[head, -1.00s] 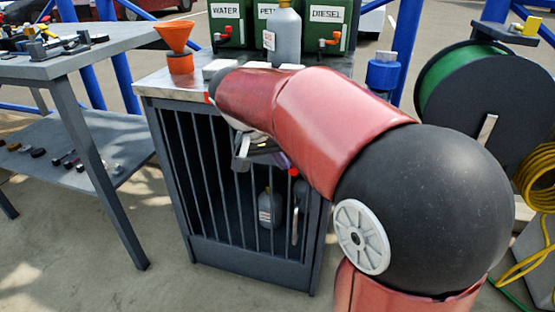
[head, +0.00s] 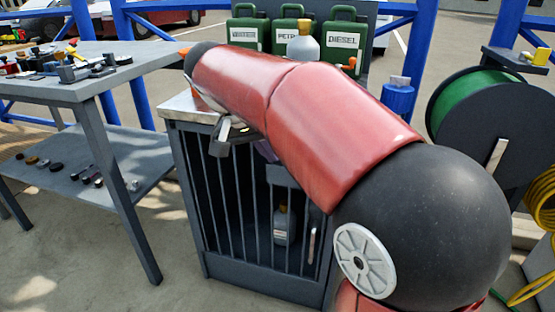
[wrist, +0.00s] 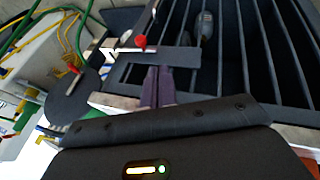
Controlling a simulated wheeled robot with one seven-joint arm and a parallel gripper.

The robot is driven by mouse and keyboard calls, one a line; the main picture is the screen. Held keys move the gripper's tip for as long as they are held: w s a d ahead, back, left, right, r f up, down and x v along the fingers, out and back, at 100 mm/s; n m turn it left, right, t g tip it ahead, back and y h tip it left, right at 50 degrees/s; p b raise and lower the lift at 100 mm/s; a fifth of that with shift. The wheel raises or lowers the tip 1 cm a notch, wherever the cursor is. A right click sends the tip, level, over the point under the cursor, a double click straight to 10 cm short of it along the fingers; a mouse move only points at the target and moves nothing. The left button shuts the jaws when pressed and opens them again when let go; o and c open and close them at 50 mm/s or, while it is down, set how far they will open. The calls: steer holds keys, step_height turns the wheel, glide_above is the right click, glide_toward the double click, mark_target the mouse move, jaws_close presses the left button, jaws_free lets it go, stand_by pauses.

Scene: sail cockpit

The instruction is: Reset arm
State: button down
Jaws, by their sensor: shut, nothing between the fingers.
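My arm reaches across the head view, its red upper part covering part of a barred cabinet (head: 215,259). My gripper (wrist: 157,88) shows in the wrist view as two dark purple fingers side by side, shut and empty. They point at the cabinet's barred front, beside a grey plate with a red knob (wrist: 141,41). In the head view, the fingers are mostly hidden behind my arm, in front of the cabinet. I cannot tell whether they touch it.
A grey bottle (head: 284,226) stands behind the bars. Green jerrycans (head: 290,36) and another grey bottle (head: 303,45) stand on or behind the cabinet. A grey table (head: 100,90) with small parts is at left. A hose reel (head: 480,125) is at right.

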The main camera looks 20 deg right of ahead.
steer(key=shift+a+r, duration=0.2)
steer(key=shift+r, duration=0.15)
steer(key=s+f+n+t+y+p, duration=0.1)
steer(key=s+f+n+t+y, duration=0.1)
steer(key=s, duration=0.7)
steer(key=s+f+n+t+y+p, duration=0.2)
steer(key=s+f+n+y, duration=0.1)
steer(key=s+f, duration=0.4)
steer(key=s+n, duration=0.1)
steer(key=s, duration=0.2)
steer(key=shift+s+a+y, duration=0.15)
steer(key=shift+y, duration=0.15)
steer(key=shift+f, duration=0.1)
